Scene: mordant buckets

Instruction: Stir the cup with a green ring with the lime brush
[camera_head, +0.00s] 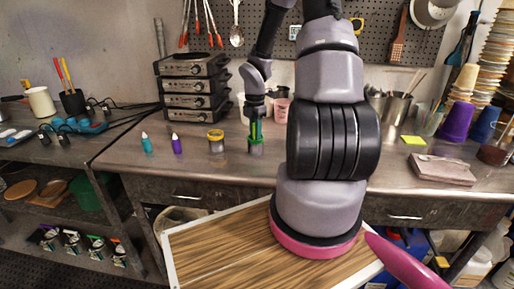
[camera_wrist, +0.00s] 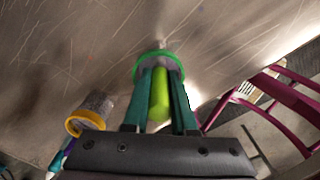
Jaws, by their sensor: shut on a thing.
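My gripper (camera_head: 255,124) points straight down over the cup with a green ring (camera_head: 256,147) on the workbench. In the wrist view its two dark green fingers (camera_wrist: 160,78) are closed on the lime brush (camera_wrist: 159,100), which lies between them. The green ring (camera_wrist: 140,64) shows around the fingertips and the brush's far end, so the brush reaches to or into the cup's mouth. The brush's lower end and the cup's inside are hidden.
A cup with a yellow ring (camera_head: 215,142) stands just left, also in the wrist view (camera_wrist: 92,108). Purple (camera_head: 177,145) and teal (camera_head: 147,143) bottles stand farther left. Stacked grey devices (camera_head: 192,85) and a pink cup (camera_head: 281,110) are behind. The bench front is clear.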

